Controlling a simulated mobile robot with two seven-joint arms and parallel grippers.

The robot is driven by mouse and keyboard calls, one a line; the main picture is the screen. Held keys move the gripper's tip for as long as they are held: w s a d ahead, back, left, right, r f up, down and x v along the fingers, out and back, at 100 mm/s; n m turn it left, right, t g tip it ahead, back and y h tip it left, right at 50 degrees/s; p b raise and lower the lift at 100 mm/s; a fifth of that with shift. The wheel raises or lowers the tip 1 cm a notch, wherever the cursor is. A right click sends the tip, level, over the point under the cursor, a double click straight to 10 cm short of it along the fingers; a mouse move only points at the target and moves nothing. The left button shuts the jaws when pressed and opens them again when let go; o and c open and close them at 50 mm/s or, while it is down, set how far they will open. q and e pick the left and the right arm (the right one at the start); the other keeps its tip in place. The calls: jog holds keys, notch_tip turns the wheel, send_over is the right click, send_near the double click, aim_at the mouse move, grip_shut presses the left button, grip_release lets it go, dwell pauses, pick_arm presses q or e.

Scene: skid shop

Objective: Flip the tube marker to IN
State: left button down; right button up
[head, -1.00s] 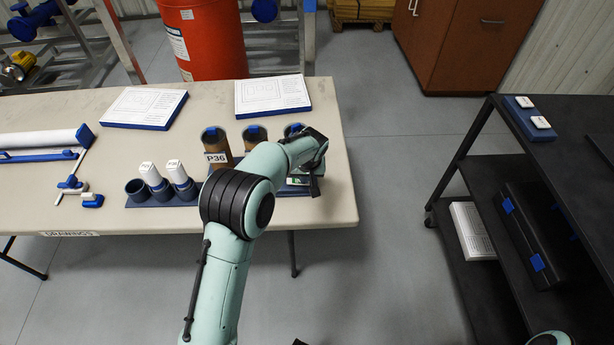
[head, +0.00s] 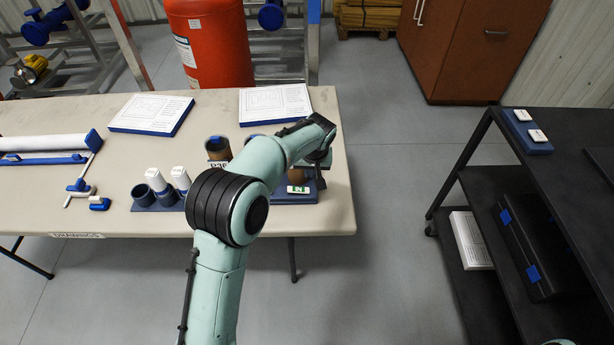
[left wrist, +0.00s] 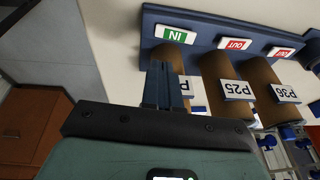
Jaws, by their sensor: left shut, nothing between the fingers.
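My left gripper (head: 320,184) is shut and empty, above the right end of the blue tube rack (head: 281,198). In the left wrist view its closed fingers (left wrist: 161,70) point at the end tube (left wrist: 168,56), partly covering it. The marker (left wrist: 175,34) at that tube shows green with IN; it also shows green in the head view (head: 298,189). The two neighbouring markers, one middle (left wrist: 235,43) and one outer (left wrist: 280,52), show red with OUT. Their brown tubes carry tags P25 (left wrist: 238,90) and P36 (left wrist: 285,93). My right gripper is out of view.
White-topped tubes (head: 156,180) stand in holders left of the rack. Two drawing boards (head: 152,113) (head: 275,102) lie behind. A long white roll (head: 40,143) lies at the left. A dark cart (head: 575,185) stands right, beyond clear floor.

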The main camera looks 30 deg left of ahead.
pick_arm(q)
jog(key=v, duration=0.4)
jog(key=shift+d+r, duration=0.3)
jog(key=shift+r, duration=0.05)
